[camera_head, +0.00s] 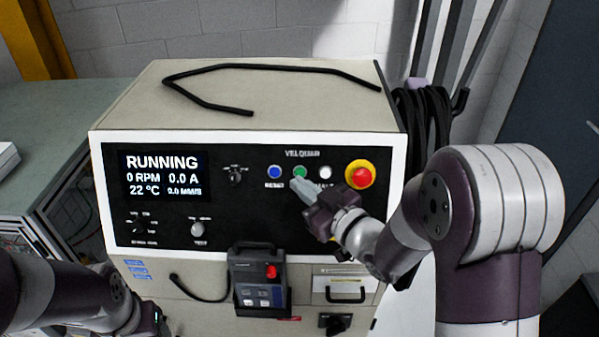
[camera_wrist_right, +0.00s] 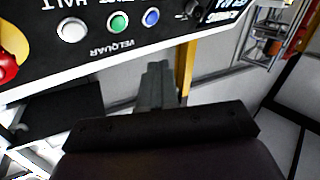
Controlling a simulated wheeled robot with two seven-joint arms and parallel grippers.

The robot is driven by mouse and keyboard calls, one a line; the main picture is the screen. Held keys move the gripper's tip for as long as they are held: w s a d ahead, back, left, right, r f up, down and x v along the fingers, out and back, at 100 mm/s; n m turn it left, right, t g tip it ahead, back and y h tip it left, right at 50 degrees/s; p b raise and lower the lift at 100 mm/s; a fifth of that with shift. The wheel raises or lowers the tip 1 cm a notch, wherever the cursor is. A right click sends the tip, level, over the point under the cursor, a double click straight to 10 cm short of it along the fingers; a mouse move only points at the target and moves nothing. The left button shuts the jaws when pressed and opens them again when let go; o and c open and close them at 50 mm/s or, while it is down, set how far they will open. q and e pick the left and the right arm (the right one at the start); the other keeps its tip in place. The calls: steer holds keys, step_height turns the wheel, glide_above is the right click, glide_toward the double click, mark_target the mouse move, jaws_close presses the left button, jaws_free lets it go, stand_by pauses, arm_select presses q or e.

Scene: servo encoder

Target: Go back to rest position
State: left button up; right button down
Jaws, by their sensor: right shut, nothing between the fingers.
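My right gripper (camera_head: 301,184) is shut and empty in front of the control panel, with its fingertips just below the green button (camera_head: 300,172) in the head view. In the right wrist view the closed grey fingers (camera_wrist_right: 157,85) hold nothing and show apart from the green button (camera_wrist_right: 117,22). The panel's display (camera_head: 162,176) reads RUNNING, 0 RPM, 0.0 A, 22 °C. My left arm (camera_head: 115,295) is low at the bottom left; its fingers are not visible.
A blue button (camera_head: 274,172), a white button (camera_head: 325,172) and a red emergency stop (camera_head: 360,175) line the panel. A pendant (camera_head: 258,281) hangs on the cabinet front. A black cable (camera_head: 270,67) lies on the cabinet top. A green-topped table (camera_head: 45,125) stands left.

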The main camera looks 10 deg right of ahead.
stand_by(0.3)
steer(key=s+d+f+m+g+h+b, duration=0.2)
steer(key=s+d+f+g+h, duration=0.15)
steer(key=f, duration=0.45)
steer(key=s+d+f+m+g+h+b, duration=0.1)
steer(key=s+d+f+m+g+h, duration=0.3)
steer(key=f, duration=0.5)
steer(key=s+a+f+g+b, duration=0.3)
steer(key=s+f+g+b, duration=0.4)
steer(key=s+b, duration=0.1)
steer(key=shift+s+a+m, duration=0.15)
steer(key=shift+s+m, duration=0.15)
steer(key=shift+m, duration=0.1)
steer(key=shift+f, duration=0.15)
